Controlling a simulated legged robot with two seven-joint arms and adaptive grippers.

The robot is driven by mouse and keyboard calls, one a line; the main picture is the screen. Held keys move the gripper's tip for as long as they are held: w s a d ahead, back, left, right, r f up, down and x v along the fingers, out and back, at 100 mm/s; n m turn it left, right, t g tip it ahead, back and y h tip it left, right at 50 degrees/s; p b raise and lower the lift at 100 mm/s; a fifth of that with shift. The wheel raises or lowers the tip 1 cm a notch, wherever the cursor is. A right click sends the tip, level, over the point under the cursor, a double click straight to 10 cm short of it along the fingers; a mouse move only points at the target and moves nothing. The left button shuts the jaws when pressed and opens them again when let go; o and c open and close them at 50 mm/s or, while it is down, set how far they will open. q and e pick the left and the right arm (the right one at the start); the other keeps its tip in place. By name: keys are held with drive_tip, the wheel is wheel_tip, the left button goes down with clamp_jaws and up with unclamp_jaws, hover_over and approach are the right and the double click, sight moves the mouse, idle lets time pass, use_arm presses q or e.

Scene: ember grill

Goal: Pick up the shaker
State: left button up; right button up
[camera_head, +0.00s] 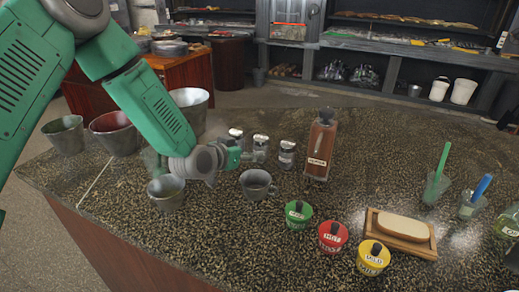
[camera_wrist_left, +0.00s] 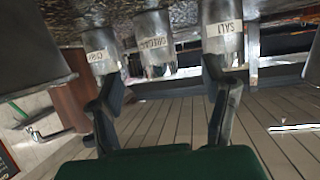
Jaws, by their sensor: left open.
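Three small glass shakers with metal tops and pale labels stand in a row on the speckled counter (camera_head: 330,215): a left one (camera_head: 237,135), a middle one (camera_head: 260,149) and a right one (camera_head: 287,156). In the left wrist view they appear upside down: one labelled SALT (camera_wrist_left: 223,38), a middle one (camera_wrist_left: 153,50) and another (camera_wrist_left: 99,58), whose labels are hard to read. My left gripper (camera_head: 236,153) is low over the counter beside the left shaker. In its wrist view the gripper (camera_wrist_left: 161,78) is open, its fingers apart with nothing held. My right gripper is not in view.
A metal mug (camera_head: 257,184) and a small metal cup (camera_head: 166,192) stand close to the gripper. A tall brown dispenser (camera_head: 320,145) stands right of the shakers. Green (camera_head: 298,215), red (camera_head: 332,237) and yellow (camera_head: 373,257) pots sit in front. Larger metal buckets (camera_head: 115,134) stand left.

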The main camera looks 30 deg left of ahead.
sight(257, 148)
use_arm(q)
drive_tip(key=w, duration=0.1)
drive_tip(key=w+d, duration=0.1)
drive_tip(key=w+f, duration=0.1)
drive_tip(key=shift+w+d, duration=0.15)
drive_tip(key=shift+d, duration=0.05)
drive_tip(key=x, duration=0.3)
drive_tip(key=shift+w+a+f, duration=0.1)
drive_tip(key=shift+w+a, duration=0.1)
drive_tip(key=shift+w, duration=0.05)
drive_tip(key=shift+w+a+f, duration=0.2)
drive_tip(key=shift+w+a, duration=0.05)
drive_tip(key=shift+w, duration=0.05)
drive_tip(key=shift+c, duration=0.5)
drive_tip(key=shift+d, duration=0.25)
drive_tip(key=c, duration=1)
